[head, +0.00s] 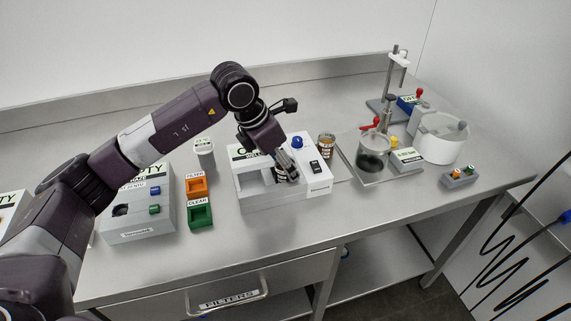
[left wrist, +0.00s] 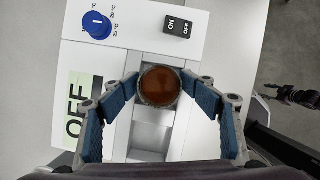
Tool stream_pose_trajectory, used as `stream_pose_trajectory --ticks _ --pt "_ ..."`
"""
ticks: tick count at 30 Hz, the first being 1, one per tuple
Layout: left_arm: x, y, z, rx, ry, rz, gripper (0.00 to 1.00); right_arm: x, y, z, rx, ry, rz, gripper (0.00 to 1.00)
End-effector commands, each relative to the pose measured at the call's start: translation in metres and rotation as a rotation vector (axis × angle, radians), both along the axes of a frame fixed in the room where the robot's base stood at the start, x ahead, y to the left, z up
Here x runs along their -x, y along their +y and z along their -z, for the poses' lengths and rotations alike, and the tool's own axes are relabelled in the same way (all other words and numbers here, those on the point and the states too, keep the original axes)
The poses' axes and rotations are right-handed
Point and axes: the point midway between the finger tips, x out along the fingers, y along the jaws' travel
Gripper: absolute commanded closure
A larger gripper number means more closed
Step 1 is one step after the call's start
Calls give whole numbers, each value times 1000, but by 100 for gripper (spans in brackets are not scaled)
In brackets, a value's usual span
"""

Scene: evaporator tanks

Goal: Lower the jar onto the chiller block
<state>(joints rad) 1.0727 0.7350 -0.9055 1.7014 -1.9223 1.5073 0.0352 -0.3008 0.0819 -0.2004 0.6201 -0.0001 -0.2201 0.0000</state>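My left gripper (head: 286,168) reaches down over a white bench unit (head: 318,187) with a blue knob (head: 297,141) and an ON/OFF switch (head: 314,166). In the left wrist view a round jar with a brown top (left wrist: 159,87) sits between the fingertips, which meet its two sides. The jar is upright over the unit's recessed part (left wrist: 152,140). The gap between jar bottom and unit is hidden. In the head view the fingers mostly cover the jar. A dark mechanical shape (left wrist: 298,95) at the wrist view's right edge may be my right gripper; its fingers are unclear.
Further right are a tray with a glass vessel (head: 372,160), a stand (head: 390,85) and a white round tank (head: 441,138). The front bench strip is clear.

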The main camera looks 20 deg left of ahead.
Motion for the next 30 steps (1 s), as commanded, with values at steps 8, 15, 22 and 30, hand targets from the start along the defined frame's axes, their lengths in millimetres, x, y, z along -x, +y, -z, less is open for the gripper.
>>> stream_pose_trajectory --ticks 8,15,22,30 --pt "4 3 7 -10 18 -2 47 0 2 0 -2 0 1 60" --pt "8 9 -17 -9 9 -2 47 -1 2 0 -2 -1 1 60" --pt "21 20 -66 -6 0 -2 47 -1 1 0 -1 -1 1 60" --pt "33 29 -105 -3 -1 0 47 -1 1 0 -1 -1 1 60"
